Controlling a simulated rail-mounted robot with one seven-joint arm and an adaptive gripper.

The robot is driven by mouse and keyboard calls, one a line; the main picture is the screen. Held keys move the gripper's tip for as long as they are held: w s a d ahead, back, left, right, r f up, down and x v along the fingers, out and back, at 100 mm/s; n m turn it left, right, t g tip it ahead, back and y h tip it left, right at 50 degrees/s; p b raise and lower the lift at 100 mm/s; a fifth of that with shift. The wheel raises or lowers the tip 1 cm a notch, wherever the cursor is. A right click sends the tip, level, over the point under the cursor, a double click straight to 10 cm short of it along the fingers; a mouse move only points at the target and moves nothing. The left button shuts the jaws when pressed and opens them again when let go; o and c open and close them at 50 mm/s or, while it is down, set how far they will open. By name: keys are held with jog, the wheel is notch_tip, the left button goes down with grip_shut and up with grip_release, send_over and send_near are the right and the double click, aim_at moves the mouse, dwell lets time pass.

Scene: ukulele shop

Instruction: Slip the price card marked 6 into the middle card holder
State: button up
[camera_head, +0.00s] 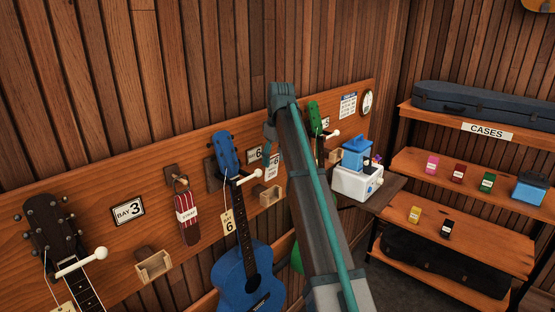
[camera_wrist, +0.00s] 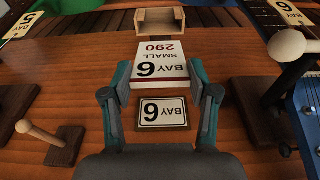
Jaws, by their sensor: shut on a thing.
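The price card marked 6 (camera_wrist: 160,62) is white and reads "BAY 6 SMALL 290". My gripper (camera_wrist: 160,74) is shut on it, one finger at each side edge. In the wrist view the text is upside down and the card's far edge points at the middle card holder (camera_wrist: 138,20). This wooden holder also shows in the head view (camera_head: 270,196), below the card (camera_head: 271,168). A narrow gap seems to lie between card and holder; depth is hard to judge. In the head view my arm partly hides the gripper.
The BAY 6 plaque (camera_wrist: 163,112) is on the board behind the gripper. A blue ukulele (camera_head: 245,280) with a tag (camera_head: 228,222) hangs beside the holder. White-tipped hanger pegs (camera_wrist: 287,46) stick out nearby. Another card holder (camera_head: 153,266) is at the left.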

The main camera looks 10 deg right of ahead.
jog(key=shift+f+b, duration=0.6)
jog(key=shift+f, duration=3.45)
jog(key=o, duration=0.9)
jog(key=shift+o, duration=0.2)
